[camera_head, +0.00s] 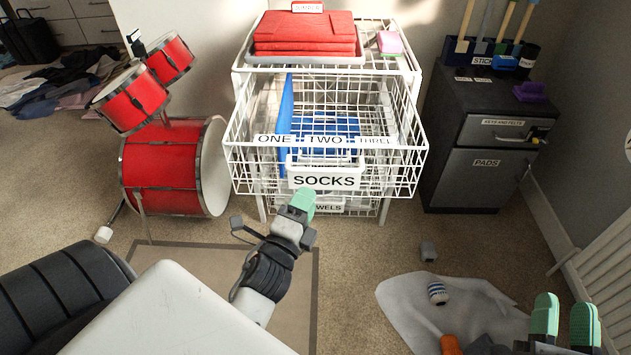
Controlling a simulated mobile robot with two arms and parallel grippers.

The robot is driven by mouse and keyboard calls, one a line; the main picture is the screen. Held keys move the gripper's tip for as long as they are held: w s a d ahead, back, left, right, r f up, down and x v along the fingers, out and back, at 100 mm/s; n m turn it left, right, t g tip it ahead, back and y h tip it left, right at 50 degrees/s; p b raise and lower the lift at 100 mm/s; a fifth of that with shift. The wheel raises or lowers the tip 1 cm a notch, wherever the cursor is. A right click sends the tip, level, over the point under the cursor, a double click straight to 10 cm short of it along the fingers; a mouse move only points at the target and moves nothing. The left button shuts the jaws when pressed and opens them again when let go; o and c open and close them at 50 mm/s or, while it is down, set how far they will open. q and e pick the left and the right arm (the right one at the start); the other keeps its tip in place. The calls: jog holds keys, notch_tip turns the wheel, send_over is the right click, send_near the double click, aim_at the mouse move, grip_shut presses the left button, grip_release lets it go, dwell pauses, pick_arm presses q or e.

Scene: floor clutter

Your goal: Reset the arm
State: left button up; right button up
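My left gripper (303,201) reaches up from the bottom of the view, in front of the white wire drawer unit. Its green fingertips are just below the SOCKS label (324,181) on the pulled-out top drawer (408,165). I see its fingers nearly edge-on, so I cannot tell whether they are apart or whether they touch the drawer. My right gripper (564,325) is at the bottom right with its two green fingers apart and nothing visible between them. It is over the carpet beside a white cloth.
A red drum set (160,172) stands left of the drawers. A dark cabinet (468,170) stands at the right. The white cloth (405,300), a striped ball (437,293) and a small grey cube (428,251) lie on the floor. A white slatted rail (608,265) is at the right edge.

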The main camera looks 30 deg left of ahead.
pick_arm(q)
jog(key=shift+v, duration=1.1)
